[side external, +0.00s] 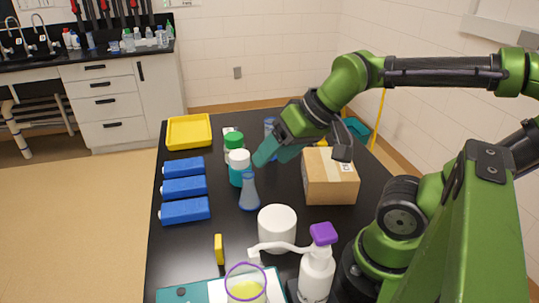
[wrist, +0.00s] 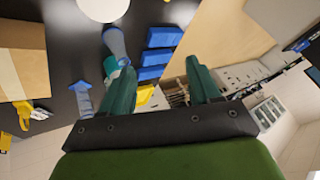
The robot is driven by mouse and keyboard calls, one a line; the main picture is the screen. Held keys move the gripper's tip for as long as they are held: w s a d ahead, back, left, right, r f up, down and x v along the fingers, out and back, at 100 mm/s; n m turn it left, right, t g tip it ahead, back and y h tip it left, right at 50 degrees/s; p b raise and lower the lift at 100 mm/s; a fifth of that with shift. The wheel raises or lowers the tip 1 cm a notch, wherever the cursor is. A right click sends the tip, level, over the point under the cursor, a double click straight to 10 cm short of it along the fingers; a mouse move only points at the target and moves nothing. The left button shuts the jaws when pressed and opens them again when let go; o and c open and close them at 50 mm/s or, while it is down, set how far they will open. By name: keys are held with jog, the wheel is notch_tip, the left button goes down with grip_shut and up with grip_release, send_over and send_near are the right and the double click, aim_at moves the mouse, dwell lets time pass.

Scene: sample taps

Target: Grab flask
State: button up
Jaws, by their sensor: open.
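A blue, see-through conical flask (side external: 249,192) stands upright on the black table, in front of the white-capped teal bottle. In the wrist view the flask (wrist: 115,42) shows at the upper left, beyond the left finger. My gripper (side external: 272,155) is open and empty, above the table, behind and slightly right of the flask in the side view. Its teal fingers are spread wide in the wrist view (wrist: 163,88). A second blue piece of glassware (side external: 269,126) stands farther back and is partly hidden by my gripper; it also shows in the wrist view (wrist: 82,98).
A teal bottle (side external: 240,175) and a green-capped bottle (side external: 233,142) stand close behind the flask. A cardboard box (side external: 331,182) is right. Blue boxes (side external: 184,187) and a yellow tray (side external: 188,132) are left.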

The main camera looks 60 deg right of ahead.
jog(key=w+d+f+g+h, duration=0.2)
jog(key=w, duration=0.3)
jog(key=m+g+h, duration=0.1)
jog(key=h, duration=0.1)
send_over(248, 175)
jog(key=s+a, duration=0.2)
notch_tip(248, 175, down, 10)
jog(key=shift+r, duration=0.15)
jog(key=x, duration=0.4)
jog(key=shift+s, duration=0.35)
jog(key=shift+w+d+f, duration=0.15)
jog(key=shift+w+f, duration=0.15)
jog(key=shift+f, duration=0.35)
grip_shut()
